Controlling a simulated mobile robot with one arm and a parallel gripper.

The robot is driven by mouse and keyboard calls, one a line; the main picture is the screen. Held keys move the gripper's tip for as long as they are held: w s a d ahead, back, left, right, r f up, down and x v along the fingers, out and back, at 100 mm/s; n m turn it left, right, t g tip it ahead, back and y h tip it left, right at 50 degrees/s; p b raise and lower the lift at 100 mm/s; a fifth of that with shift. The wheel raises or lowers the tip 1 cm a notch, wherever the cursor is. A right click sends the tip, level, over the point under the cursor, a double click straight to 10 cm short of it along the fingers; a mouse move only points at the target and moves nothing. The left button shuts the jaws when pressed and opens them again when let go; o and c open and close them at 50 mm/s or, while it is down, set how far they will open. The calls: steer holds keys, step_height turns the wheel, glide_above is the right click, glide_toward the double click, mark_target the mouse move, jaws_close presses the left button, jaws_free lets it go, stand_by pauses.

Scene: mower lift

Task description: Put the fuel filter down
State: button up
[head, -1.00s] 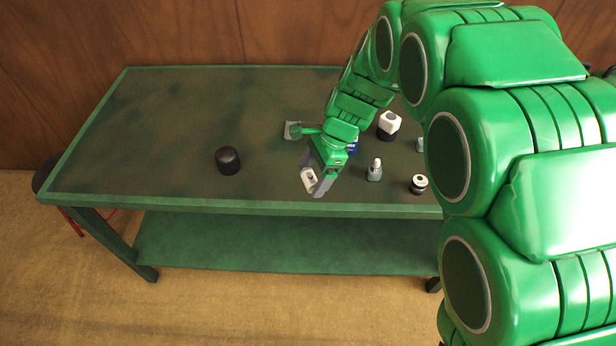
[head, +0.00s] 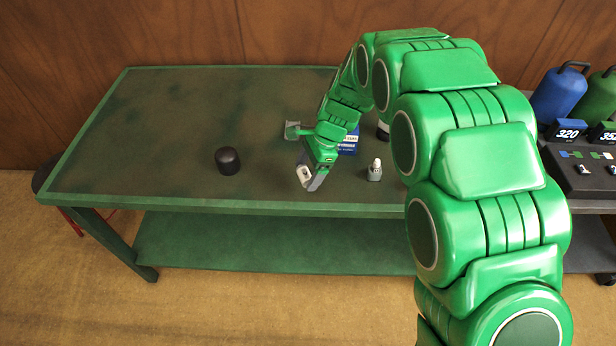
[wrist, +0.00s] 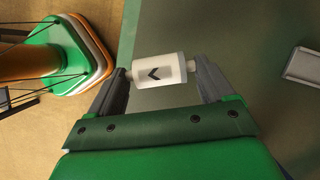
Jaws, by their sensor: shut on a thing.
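My gripper (head: 308,178) is over the front part of the green workbench (head: 160,130) in the head view. In the wrist view my gripper (wrist: 158,78) is shut on the fuel filter (wrist: 158,71), a small white cylinder with a dark arrow mark. The filter lies crosswise between the two grey fingers, its narrow ends against them. It also shows as a small white piece at the fingertips in the head view (head: 304,172). I cannot tell whether it touches the bench top.
A black cylinder (head: 228,161) stands left of my gripper. A small grey bottle (head: 374,171) and a blue box (head: 348,143) are to the right. A grey piece (head: 293,130) lies behind. A dark cart (head: 588,170) stands at right. The left bench top is clear.

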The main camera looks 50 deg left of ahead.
mark_target(308, 178)
steer(key=shift+w+a+f, duration=0.1)
steer(key=shift+a+f, duration=0.05)
steer(key=shift+f, duration=1.6)
steer(key=shift+f, duration=0.1)
steer(key=o, duration=0.9)
steer(key=v, duration=1.2)
